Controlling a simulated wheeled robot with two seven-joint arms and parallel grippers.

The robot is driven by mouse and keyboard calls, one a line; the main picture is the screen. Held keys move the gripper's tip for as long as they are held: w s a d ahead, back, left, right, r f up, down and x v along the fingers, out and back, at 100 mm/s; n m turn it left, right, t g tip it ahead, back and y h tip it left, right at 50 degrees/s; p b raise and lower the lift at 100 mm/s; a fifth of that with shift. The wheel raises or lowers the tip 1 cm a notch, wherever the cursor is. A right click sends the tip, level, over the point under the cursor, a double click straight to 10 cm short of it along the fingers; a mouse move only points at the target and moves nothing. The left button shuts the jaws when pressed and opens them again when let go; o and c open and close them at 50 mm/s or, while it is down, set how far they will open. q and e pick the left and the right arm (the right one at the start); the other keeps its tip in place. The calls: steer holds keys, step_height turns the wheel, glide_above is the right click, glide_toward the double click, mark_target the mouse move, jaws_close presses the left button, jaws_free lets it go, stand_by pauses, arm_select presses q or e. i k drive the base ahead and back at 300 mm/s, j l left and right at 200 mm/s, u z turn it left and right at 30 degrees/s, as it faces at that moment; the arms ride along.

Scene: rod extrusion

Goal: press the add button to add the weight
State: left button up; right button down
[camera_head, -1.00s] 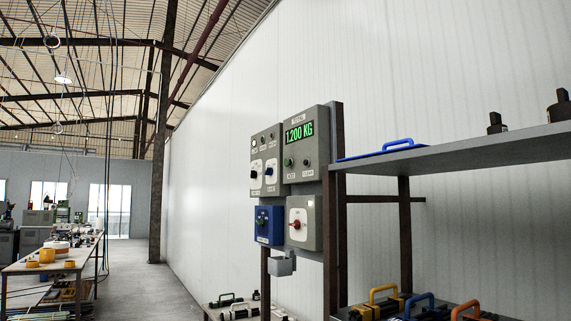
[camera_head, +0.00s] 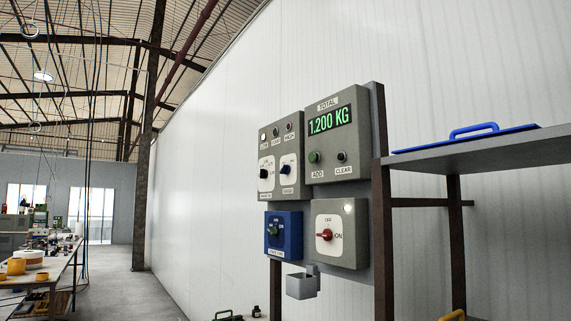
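The green add button (camera_head: 314,157) is on the grey total box (camera_head: 357,104) at the upper right of the control panel, above a label reading ADD. The green display (camera_head: 330,121) above it reads 1.200 KG. A dark clear button (camera_head: 342,156) sits to its right, above a label reading CLEAR. Neither of my grippers is in the head view, so I cannot see whether they are open or shut.
Below are a blue switch box (camera_head: 284,246) and a grey box with a red rotary switch (camera_head: 324,236). A dial box (camera_head: 293,185) is at left. A shelf (camera_head: 480,154) holding a blue handled plate (camera_head: 466,141) juts out at right. A workbench (camera_head: 62,266) stands far left; the aisle floor is clear.

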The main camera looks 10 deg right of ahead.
mark_target(312, 157)
steer(key=i+j, duration=0.3)
steer(key=i, duration=0.15)
steer(key=i+j+u, duration=0.1)
steer(key=i+j, duration=0.2)
steer(key=i, duration=0.15)
steer(key=i+j, duration=0.3)
steer(key=i, duration=0.2)
steer(key=u, duration=0.05)
